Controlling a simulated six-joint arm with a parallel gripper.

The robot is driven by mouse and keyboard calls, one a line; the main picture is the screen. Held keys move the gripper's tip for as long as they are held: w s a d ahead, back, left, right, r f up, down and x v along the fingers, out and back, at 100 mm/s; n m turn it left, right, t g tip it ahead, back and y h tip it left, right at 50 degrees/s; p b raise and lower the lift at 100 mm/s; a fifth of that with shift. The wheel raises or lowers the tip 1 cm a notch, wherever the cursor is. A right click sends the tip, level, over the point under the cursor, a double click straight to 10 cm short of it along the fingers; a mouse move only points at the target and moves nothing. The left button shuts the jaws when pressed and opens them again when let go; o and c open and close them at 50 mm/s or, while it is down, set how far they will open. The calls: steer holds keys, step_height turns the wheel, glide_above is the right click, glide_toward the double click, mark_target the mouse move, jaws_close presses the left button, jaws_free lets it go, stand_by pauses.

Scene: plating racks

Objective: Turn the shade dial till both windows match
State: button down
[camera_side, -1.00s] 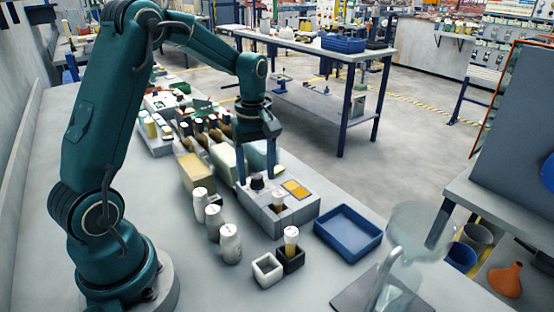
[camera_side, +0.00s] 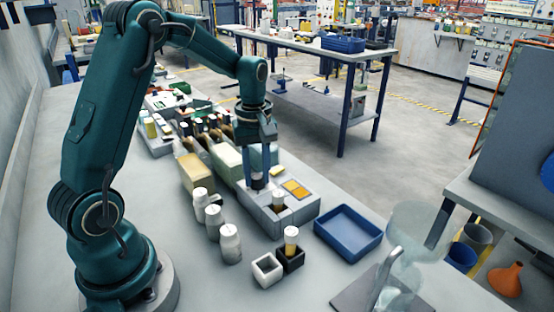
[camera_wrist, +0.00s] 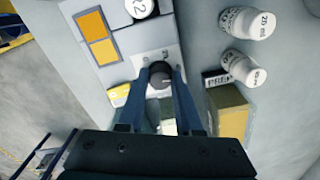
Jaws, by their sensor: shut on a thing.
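The grey comparator box (camera_side: 268,215) stands on the bench, and its top also shows in the wrist view (camera_wrist: 115,73). Two windows (camera_side: 296,188) lie side by side on its top. The dark round shade dial (camera_wrist: 159,82) sits on a pale plate with marks. My gripper (camera_side: 257,181) points down over the box, shut on the dial, with a finger on each side. The fingers hide part of the dial.
A white-capped vial (camera_wrist: 140,6) stands in the box beside the windows. White bottles (camera_side: 230,243) stand in front of it. A black holder with a vial (camera_side: 291,254), a white holder (camera_side: 267,271) and a blue tray (camera_side: 349,232) are nearby.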

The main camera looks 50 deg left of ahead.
mark_target(256, 176)
steer(key=m, duration=1)
steer(key=shift+r+m, duration=0.1)
steer(key=shift+m, duration=0.2)
stand_by(0.5)
steer(key=c, duration=0.6)
jaws_free()
steer(key=shift+r, duration=2.55)
